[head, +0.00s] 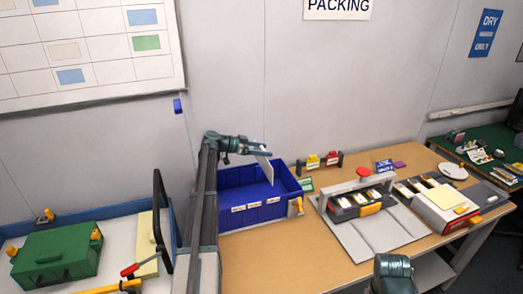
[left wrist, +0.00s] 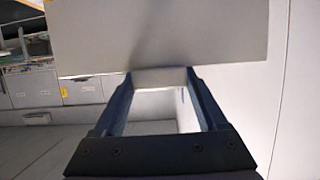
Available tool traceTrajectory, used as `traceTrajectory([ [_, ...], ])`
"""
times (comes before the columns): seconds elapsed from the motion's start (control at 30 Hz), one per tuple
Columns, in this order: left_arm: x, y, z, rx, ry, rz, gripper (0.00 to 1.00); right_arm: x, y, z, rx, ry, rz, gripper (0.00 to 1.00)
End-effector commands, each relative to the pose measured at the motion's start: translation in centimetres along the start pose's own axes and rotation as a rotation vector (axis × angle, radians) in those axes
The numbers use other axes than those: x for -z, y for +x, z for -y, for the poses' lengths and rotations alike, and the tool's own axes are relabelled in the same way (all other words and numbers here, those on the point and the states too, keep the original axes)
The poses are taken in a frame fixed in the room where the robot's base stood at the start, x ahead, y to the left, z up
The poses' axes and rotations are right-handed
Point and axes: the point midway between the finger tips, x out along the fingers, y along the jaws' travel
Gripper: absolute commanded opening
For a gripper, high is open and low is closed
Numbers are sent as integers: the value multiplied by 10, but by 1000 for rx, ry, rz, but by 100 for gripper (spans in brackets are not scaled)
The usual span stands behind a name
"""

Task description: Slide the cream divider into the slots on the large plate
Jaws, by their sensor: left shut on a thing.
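My left gripper (head: 256,152) is shut on a pale, flat panel, the cream divider (head: 265,170), and holds it hanging above the right part of the blue bin. In the left wrist view the divider (left wrist: 160,35) spans the top of the picture, gripped at its lower edge between the fingertips (left wrist: 160,78). A large grey plate (head: 345,236) lies on the wooden table to the right of the bin, apart from the divider. A dark slotted holder stands on it under a frame with a red knob. Slots on the plate itself are too small to make out.
The blue bin (head: 233,215) stands below the left gripper, its interior partly hidden. The red knob (head: 363,171) and its frame rise above the plate. Bare table (head: 270,250) lies in front of the bin.

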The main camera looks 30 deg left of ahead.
Motion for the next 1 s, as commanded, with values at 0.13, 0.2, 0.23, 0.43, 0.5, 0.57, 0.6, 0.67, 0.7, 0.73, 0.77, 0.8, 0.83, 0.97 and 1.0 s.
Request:
traceTrajectory([
  [0.13, 0, 0, 0, 0, 0, 0, 7, 0, 0, 0, 0, 0, 0, 0],
  [0.2, 0, 0, 0, 0, 0, 0, 7, 0, 0, 0, 0, 0, 0, 0],
  [0.23, 0, -1, -1, 0, 0, 0, 7, 0, 0, 0, 0, 0, 0, 0],
  [0.43, -7, 2, -1, 0, 0, 0, 7, 0, 7, 1, 0, 0, 0, 0],
  [0.5, -11, 3, -1, 0, 0, 0, 7, 1, 12, 1, 0, 0, 0, 0],
  [0.57, -15, 5, 0, 0, 0, 0, 7, 1, 16, 2, 0, 0, 0, 0],
  [0.6, -18, 6, 0, 0, 0, 0, 7, 1, 19, 2, 0, 0, 0, 0],
  [0.67, -23, 8, 0, 0, 0, 0, 7, 1, 24, 2, 0, 0, 0, 0],
  [0.7, -27, 9, 0, 0, 0, 0, 7, 2, 28, 3, 0, 0, 0, 0],
  [0.73, -29, 10, 0, 0, 0, 0, 7, 2, 31, 3, 0, 0, 0, 0],
  [0.77, -32, 11, 0, 0, 0, 0, 7, 2, 34, 3, 0, 0, 0, 0],
  [0.8, -36, 12, 0, 0, 0, 0, 7, 2, 38, 4, 0, 0, 0, 0],
  [0.83, -38, 13, -1, 0, 0, 0, 7, 2, 40, 4, 0, 0, 0, 0],
  [0.97, -49, 17, 0, 0, 0, 0, 7, 3, 51, 5, 0, 0, 0, 0],
  [1.0, -51, 18, -1, 0, 0, 0, 7, 3, 54, 5, 0, 0, 0, 0],
])
